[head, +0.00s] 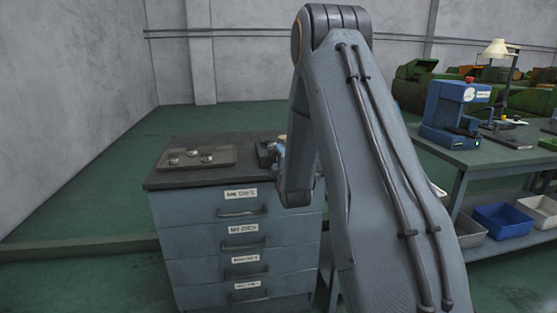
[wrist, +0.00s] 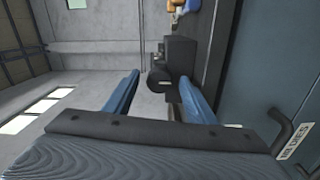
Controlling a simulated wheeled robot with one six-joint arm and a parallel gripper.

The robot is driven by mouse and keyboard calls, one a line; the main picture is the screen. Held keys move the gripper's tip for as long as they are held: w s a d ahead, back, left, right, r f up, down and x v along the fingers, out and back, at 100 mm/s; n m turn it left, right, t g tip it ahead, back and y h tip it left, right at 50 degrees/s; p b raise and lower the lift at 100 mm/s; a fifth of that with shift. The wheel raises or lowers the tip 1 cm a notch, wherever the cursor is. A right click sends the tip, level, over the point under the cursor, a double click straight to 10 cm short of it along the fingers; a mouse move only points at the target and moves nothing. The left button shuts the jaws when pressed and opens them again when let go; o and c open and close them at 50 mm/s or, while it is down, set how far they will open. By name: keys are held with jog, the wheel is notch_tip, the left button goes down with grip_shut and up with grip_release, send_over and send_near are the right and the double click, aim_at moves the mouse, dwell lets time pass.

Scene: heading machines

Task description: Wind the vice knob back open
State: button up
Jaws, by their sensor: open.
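The vice (wrist: 183,52) is a dark block at the upper middle of the wrist view, which is turned on its side. Its round black knob (wrist: 158,78) faces my gripper (wrist: 160,83). My gripper is open, with one blue finger to each side of the knob in the picture. I cannot tell whether the fingertips reach around the knob or stop short of it. In the head view, the vice (head: 265,153) sits on the right part of the drawer cabinet's top, partly hidden by my arm. The knob is not clear there.
The grey drawer cabinet (head: 240,235) carries a tray (head: 198,164) with several small metal parts left of the vice. Orange and blue things (wrist: 178,5) lie beyond the vice. A bench (head: 480,155) with a blue machine (head: 446,108) stands at right. Floor at left is clear.

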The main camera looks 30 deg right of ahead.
jog(key=b+v, duration=0.1)
jog(key=v, duration=0.7)
jog(key=shift+w, duration=0.1)
dwell(0.4)
